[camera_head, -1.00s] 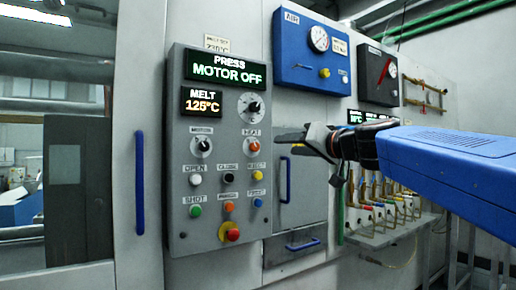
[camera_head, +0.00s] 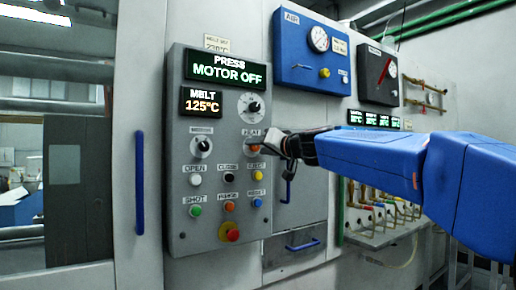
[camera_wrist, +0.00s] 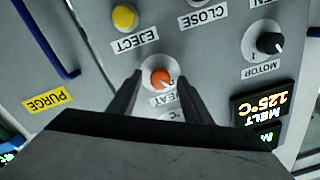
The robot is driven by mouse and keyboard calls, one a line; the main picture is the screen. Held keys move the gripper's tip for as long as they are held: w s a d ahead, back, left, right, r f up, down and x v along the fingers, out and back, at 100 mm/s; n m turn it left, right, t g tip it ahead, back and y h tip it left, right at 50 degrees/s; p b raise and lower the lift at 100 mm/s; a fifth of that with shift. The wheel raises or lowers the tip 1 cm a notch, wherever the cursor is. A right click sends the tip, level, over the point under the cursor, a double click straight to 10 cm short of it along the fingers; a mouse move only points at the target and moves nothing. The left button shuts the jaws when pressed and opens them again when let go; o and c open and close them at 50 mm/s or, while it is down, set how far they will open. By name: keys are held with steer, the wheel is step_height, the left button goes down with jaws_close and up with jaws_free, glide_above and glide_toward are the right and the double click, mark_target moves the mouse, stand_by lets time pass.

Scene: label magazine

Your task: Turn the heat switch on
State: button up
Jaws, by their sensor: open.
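The heat switch is an orange rotary knob with a pale pointer mark, on the grey control panel (camera_head: 180,225). In the wrist view the heat knob (camera_wrist: 161,78) sits between the two dark fingers of my gripper (camera_wrist: 157,85), which are apart on either side of it. I cannot tell whether either finger touches the knob. In the head view the heat knob (camera_head: 254,147) shows just left of my gripper (camera_head: 270,142), which partly covers its surroundings. The HEAT label is partly hidden in the wrist view.
The black motor knob (camera_head: 202,145) is left of the heat knob. The yellow eject button (camera_head: 257,175) is just below it. A red stop button (camera_head: 232,235) is low on the panel. The displays read MOTOR OFF (camera_head: 227,73) and MELT 125°C (camera_head: 203,102).

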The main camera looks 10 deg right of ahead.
steer(key=shift+w+a, duration=0.15)
steer(key=shift+w, duration=0.3)
steer(key=c, duration=1.1)
steer(key=shift+o, duration=0.2)
steer(key=shift+m, duration=0.3)
steer(key=m, duration=0.6)
steer(key=shift+f, duration=0.1)
steer(key=m, duration=0.4)
steer(key=shift+m, duration=1.7)
